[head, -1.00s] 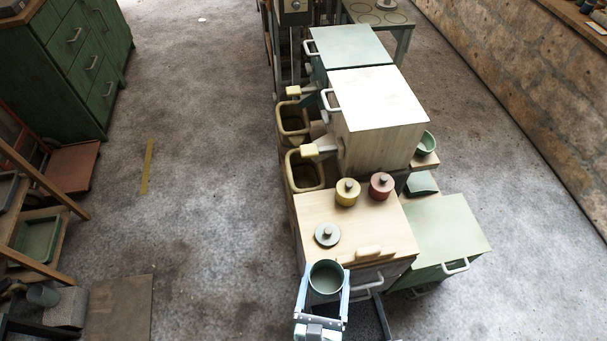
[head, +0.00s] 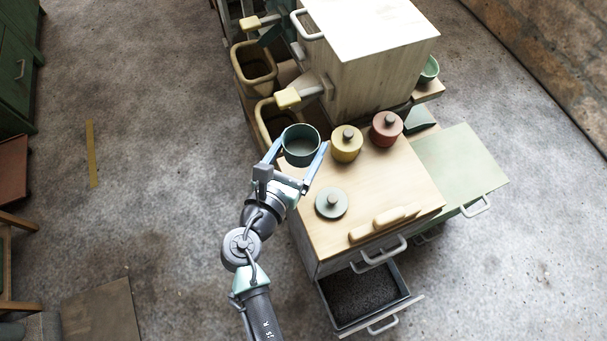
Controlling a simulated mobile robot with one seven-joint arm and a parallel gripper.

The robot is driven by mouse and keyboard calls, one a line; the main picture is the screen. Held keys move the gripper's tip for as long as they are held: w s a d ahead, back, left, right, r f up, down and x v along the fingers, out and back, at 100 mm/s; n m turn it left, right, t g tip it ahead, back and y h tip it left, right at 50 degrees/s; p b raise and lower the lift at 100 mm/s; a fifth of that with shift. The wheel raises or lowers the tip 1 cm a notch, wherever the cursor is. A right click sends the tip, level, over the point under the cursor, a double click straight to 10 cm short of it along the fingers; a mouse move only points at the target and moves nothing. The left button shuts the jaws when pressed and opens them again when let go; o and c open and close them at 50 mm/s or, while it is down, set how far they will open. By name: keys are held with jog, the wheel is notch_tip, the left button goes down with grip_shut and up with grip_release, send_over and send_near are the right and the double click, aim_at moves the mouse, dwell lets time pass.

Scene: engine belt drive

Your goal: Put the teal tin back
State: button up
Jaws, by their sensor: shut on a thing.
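The teal tin (head: 302,147) is round and open at the top, and its inside looks empty. My gripper (head: 300,152) is shut on it, with one finger on each side. The tin is at the far left corner of the wooden cabinet top (head: 385,185), beside the yellow tin; I cannot tell whether it touches the surface. A grey-teal lid (head: 332,202) with a knob lies on the same top, nearer to me. The yellow tin (head: 347,145) and the red tin (head: 387,128) stand in a row to the right, both with lids on.
A tall pale cabinet (head: 372,65) rises behind the tins. Wooden bins (head: 255,68) stand at its left. A wooden handle-like piece (head: 383,223) lies at the front edge. An open drawer (head: 365,298) juts out below. A green cabinet top (head: 455,170) is at the right.

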aim_at(298, 147)
jog(key=shift+m+h, duration=0.5)
jog(key=w+f+b, duration=0.1)
jog(key=w+b, duration=0.1)
jog(key=b, duration=0.1)
jog(key=w+f+b, duration=0.1)
jog(key=shift+w+d+f, duration=0.2)
jog(key=shift+d+f, duration=0.05)
jog(key=shift+f, duration=0.1)
notch_tip(298, 147, down, 10)
jog(key=b, duration=0.5)
jog(key=shift+r, duration=0.2)
